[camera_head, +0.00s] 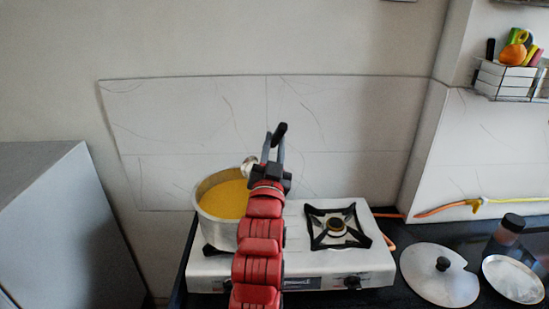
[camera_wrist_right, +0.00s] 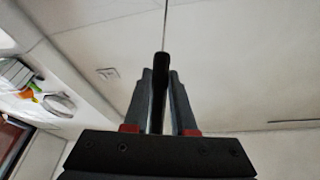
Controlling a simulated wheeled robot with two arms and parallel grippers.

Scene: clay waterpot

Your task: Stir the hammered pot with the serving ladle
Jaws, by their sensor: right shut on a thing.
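The hammered pot (camera_head: 203,222) stands on the left burner of the white stove and holds a yellow filling. My right gripper (camera_head: 273,148) is up at the pot's right edge in the head view, with its red arm in front. It is shut on the black handle of the serving ladle (camera_head: 280,131). In the right wrist view the ladle's handle (camera_wrist_right: 160,75) stands between the two grey fingers, and a thin rod runs up from it out of the picture. My left gripper is not in view.
The stove's right burner (camera_head: 336,227) is empty. A lid (camera_head: 438,275), a dark jar (camera_head: 507,232) and a metal plate (camera_head: 513,279) are on the black counter at right. A wall rack (camera_head: 510,82) hangs upper right. A grey cabinet (camera_head: 70,235) stands at left.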

